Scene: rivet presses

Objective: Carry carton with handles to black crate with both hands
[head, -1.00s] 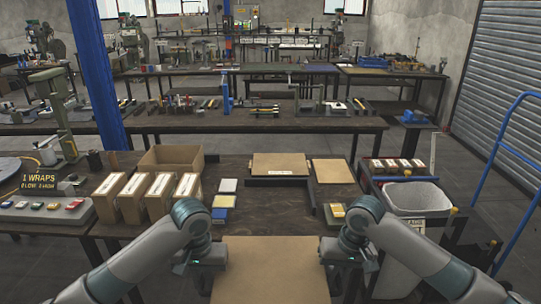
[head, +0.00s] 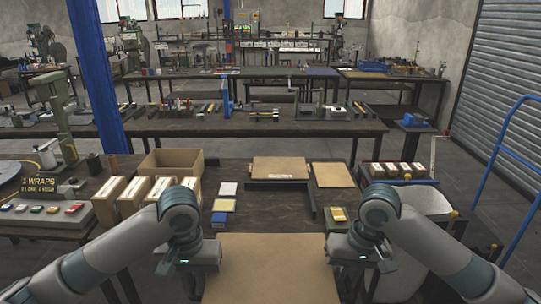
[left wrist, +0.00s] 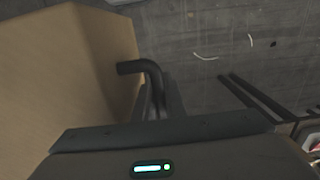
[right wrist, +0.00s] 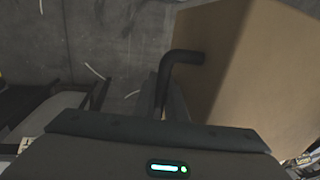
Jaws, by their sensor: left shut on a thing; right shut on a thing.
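The brown carton (head: 265,268) is at the bottom middle of the head view, in front of the table edge, its top facing up and looking level. My left gripper (head: 202,254) is at its left side, shut on a black bent handle (left wrist: 143,68). My right gripper (head: 343,250) is at its right side, shut on the other black handle (right wrist: 183,57). The carton's side walls show in the left wrist view (left wrist: 65,70) and the right wrist view (right wrist: 255,75). Its underside is hidden. I cannot pick out a black crate with certainty.
The dark table (head: 275,212) ahead bears a black angled bar (head: 279,185), flat cartons (head: 332,175), an open carton (head: 172,163) and several upright boxes (head: 108,196). A grey bin (head: 420,199) stands at the right, near a blue rail (head: 500,170).

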